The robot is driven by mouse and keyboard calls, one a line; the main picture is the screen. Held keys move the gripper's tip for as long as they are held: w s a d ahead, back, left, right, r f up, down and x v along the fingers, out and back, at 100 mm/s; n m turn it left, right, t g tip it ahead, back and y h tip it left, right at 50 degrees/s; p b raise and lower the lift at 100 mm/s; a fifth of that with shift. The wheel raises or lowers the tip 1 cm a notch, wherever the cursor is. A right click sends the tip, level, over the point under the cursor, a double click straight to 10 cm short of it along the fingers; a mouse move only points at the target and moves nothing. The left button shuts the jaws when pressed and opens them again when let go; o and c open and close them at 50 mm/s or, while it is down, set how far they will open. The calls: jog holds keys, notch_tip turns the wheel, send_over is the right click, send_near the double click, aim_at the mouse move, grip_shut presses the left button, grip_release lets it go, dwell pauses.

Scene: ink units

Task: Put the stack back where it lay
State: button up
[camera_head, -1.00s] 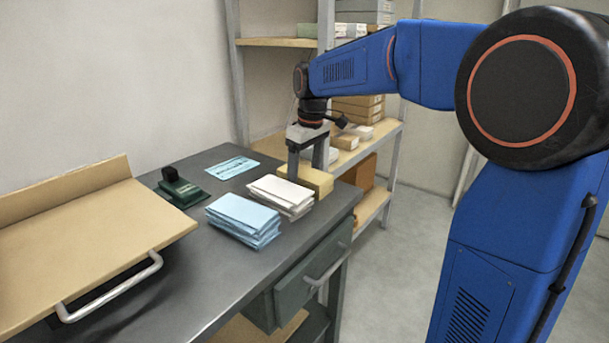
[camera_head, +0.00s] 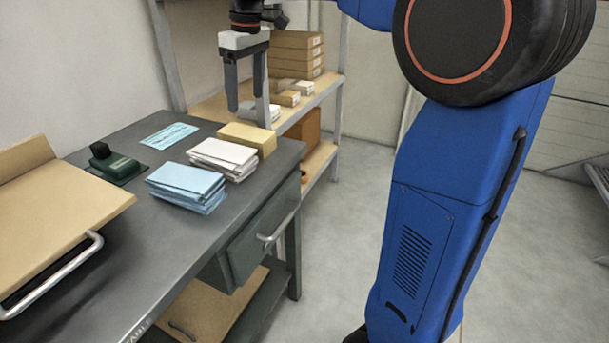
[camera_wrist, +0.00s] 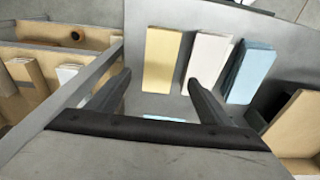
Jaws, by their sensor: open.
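Three stacks lie side by side on the dark grey table (camera_head: 110,250). The yellow stack (camera_head: 247,138) is at the far right end, the white stack (camera_head: 222,158) is in the middle, and the blue stack (camera_head: 187,187) is nearest. All three also show in the wrist view: yellow (camera_wrist: 162,60), white (camera_wrist: 208,62), blue (camera_wrist: 252,72). My gripper (camera_head: 247,110) is open and empty, with its two fingers pointing down above and behind the stacks. In the wrist view its fingers are spread with nothing between them.
A light blue printed sheet (camera_head: 169,136) lies flat behind the stacks. A dark green stamp-like device (camera_head: 115,165) is to the left. A tan sloped board (camera_head: 60,215) with a metal handle takes the left side. Shelves with boxes (camera_head: 296,55) stand behind. The right floor is clear.

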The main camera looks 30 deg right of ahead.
jog(key=s+d+f+m+t, duration=0.1)
jog(key=s+d+f+m, duration=0.1)
jog(key=s+f, duration=0.4)
jog(key=s+d+f+m+t, duration=0.1)
jog(key=s+f, duration=0.6)
jog(key=s, duration=0.8)
jog(key=s+d+f+m+t, duration=0.1)
jog(key=s+d+f+m, duration=0.2)
jog(key=s+f, duration=0.4)
jog(key=s+m, duration=0.1)
jog(key=s, duration=0.3)
jog(key=shift+t+h, duration=0.3)
jog(key=shift+h, duration=0.1)
